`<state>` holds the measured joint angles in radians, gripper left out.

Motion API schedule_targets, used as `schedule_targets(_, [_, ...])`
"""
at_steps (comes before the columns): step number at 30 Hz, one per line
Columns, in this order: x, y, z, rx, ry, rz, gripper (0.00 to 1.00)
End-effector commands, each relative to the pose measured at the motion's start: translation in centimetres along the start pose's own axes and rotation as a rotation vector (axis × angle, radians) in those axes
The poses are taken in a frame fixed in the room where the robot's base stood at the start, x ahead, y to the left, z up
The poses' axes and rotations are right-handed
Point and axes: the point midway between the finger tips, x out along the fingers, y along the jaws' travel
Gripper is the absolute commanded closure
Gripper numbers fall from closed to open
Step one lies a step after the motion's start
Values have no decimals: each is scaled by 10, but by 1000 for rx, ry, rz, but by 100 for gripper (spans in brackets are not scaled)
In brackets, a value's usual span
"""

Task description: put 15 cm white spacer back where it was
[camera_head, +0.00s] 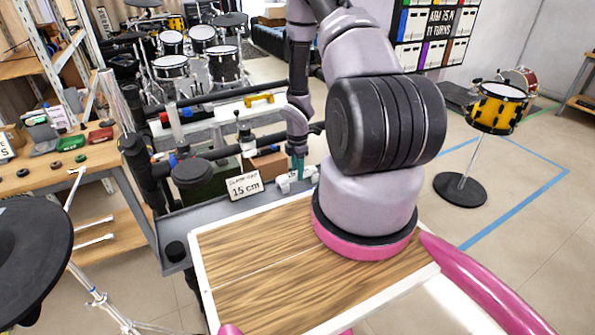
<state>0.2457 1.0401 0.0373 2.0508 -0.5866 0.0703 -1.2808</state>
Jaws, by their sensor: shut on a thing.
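My gripper (297,166) points down at the far side of the wooden board, over the grey tray. Its teal fingertips are shut on a small white piece, which I take for the white spacer (284,183). The piece sits low, at or just above the tray; I cannot tell whether it touches. A white card reading "15 cm" (244,186) stands at the tray's edge, just left of the spacer. The fingers and the arm hide part of the spacer.
The grey tray (190,222) runs behind the wooden board (270,285). A dark green box (200,185) and a brown box (268,163) stand behind the card. Black tubes and posts crowd the left. A workbench (60,175) is at far left, with drums behind.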

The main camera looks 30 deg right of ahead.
Motion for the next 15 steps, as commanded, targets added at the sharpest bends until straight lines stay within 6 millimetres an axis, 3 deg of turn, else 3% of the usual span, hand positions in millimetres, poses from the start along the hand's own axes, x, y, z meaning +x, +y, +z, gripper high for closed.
schedule_targets(3, [3,0,0,-1,0,0,100])
schedule_targets(4, [3,0,0,-1,0,0,57])
schedule_targets(6, [2,0,0,-1,0,0,31])
schedule_targets(15, [2,0,0,0,0,0,31])
